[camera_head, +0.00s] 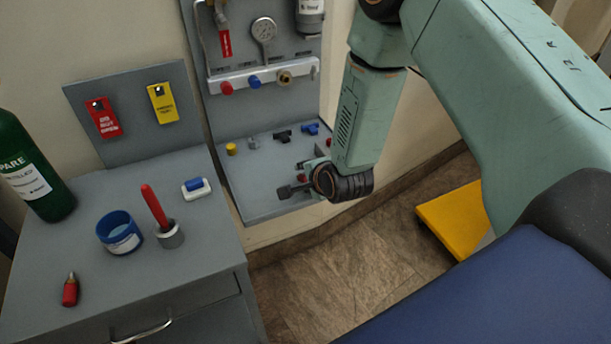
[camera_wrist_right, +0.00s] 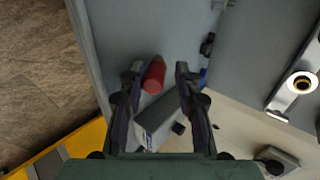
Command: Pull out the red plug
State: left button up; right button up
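A red cylindrical piece that looks like a plug (camera_wrist_right: 154,75) shows between the fingertips of my right gripper (camera_wrist_right: 160,70) in the right wrist view, closer to the left finger. The fingers are apart, and I cannot tell whether one touches it. In the head view my right gripper (camera_head: 300,183) reaches over the lower grey shelf of the wall panel and largely hides what is there. A red round fitting (camera_head: 227,88) sits at the left end of the white bar (camera_head: 240,76), left of a blue one (camera_head: 255,80) and a brass one (camera_head: 285,77). My left gripper is not in view.
A yellow cap (camera_head: 231,149), a black part (camera_head: 283,136) and a blue part (camera_head: 310,129) stand on the shelf. The grey cabinet top (camera_head: 90,270) holds a blue cup (camera_head: 119,233), a red-handled tool (camera_head: 155,206) and a green bottle (camera_head: 30,165).

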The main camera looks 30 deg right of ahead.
jog(key=shift+o, duration=1)
jog(key=v, duration=1.2)
jog(key=s+a+f+n+g, duration=0.1)
jog(key=s+f+n+g, duration=0.2)
jog(key=s+f+n, duration=0.3)
jog(key=s+a+f+n+g, duration=0.1)
jog(key=s+f+n+g, duration=0.2)
jog(key=s, duration=0.9)
jog(key=s+a+f+n+g, duration=0.2)
jog(key=s+f+n+g, duration=0.2)
jog(key=s+f+n, duration=0.5)
jog(key=shift+s+f+y, duration=0.15)
jog(key=shift+f+y, duration=0.15)
jog(key=shift+f, duration=0.1)
